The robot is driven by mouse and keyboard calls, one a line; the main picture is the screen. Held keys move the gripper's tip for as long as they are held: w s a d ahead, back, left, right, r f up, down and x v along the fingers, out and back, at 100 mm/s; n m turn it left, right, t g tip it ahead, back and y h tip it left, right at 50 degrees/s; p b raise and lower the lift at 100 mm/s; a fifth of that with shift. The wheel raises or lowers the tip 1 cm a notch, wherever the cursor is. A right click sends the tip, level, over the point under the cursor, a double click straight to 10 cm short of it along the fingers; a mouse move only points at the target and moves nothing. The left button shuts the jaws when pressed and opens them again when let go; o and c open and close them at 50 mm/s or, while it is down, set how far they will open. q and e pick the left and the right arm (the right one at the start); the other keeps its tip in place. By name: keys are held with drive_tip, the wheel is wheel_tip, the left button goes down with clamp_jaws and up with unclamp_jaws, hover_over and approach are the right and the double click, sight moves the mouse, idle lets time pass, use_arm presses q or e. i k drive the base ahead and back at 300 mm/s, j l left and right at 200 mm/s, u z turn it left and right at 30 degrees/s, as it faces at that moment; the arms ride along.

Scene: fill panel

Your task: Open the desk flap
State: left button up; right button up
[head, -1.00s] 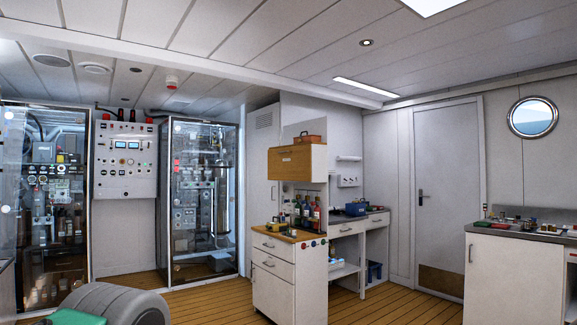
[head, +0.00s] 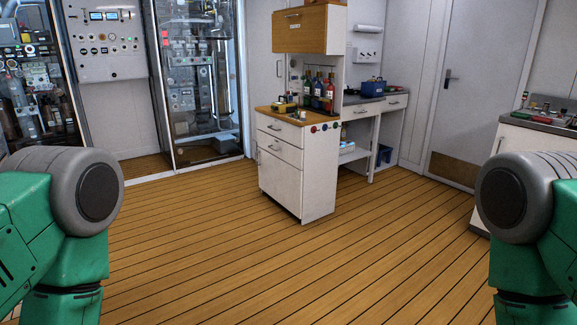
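The desk unit stands ahead of me in the middle of the room. Its wooden flap (head: 300,29) is an upright panel on the upper cupboard, with a small handle near its top and a white label; it looks closed. Below it is a wooden worktop (head: 270,118) above white drawers (head: 280,150). Several bottles (head: 319,91) and a yellow item (head: 285,105) stand on the worktop. Green and grey parts of both my arms show at the left and right edges. Neither gripper is in view, and both arms are well apart from the desk.
Glass-fronted equipment cabinets (head: 196,75) and a control panel (head: 103,38) stand at the left. A side bench with a blue box (head: 372,87) is behind the desk. A counter (head: 540,124) stands at the right. The plank floor (head: 230,260) before the desk is clear.

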sight(302, 30)
drive_tip(key=i, duration=2.4)
drive_tip(key=j+u, duration=0.05)
drive_tip(key=j, duration=0.05)
